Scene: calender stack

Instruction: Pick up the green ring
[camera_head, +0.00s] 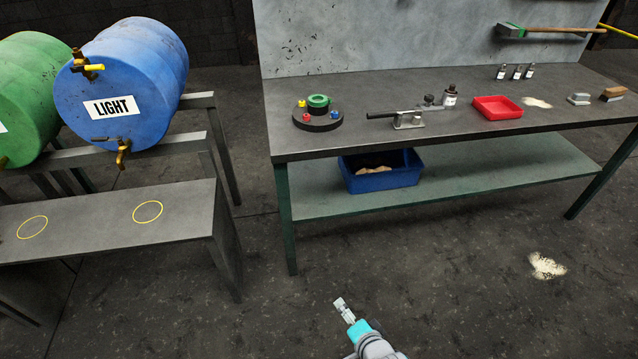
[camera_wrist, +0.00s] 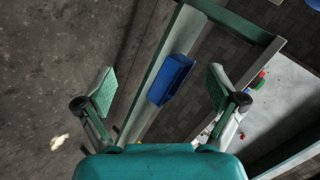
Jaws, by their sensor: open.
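The green ring (camera_head: 318,100) sits on a dark round disc (camera_head: 318,120) at the left end of the workbench top, in the head view. Yellow, red and blue small pieces stand around it on the disc. My gripper (camera_head: 340,303) is low in the head view, well in front of the bench and far from the ring. In the wrist view my gripper (camera_wrist: 158,88) is open, its two green-padded fingers wide apart with nothing between them.
The workbench (camera_head: 390,140) holds a lever tool (camera_head: 408,119), bottles and a red tray (camera_head: 497,107) right of the disc. A blue bin (camera_head: 382,178) is on its lower shelf. A blue drum (camera_head: 125,85) and a low bench (camera_head: 100,215) stand left. Floor between is clear.

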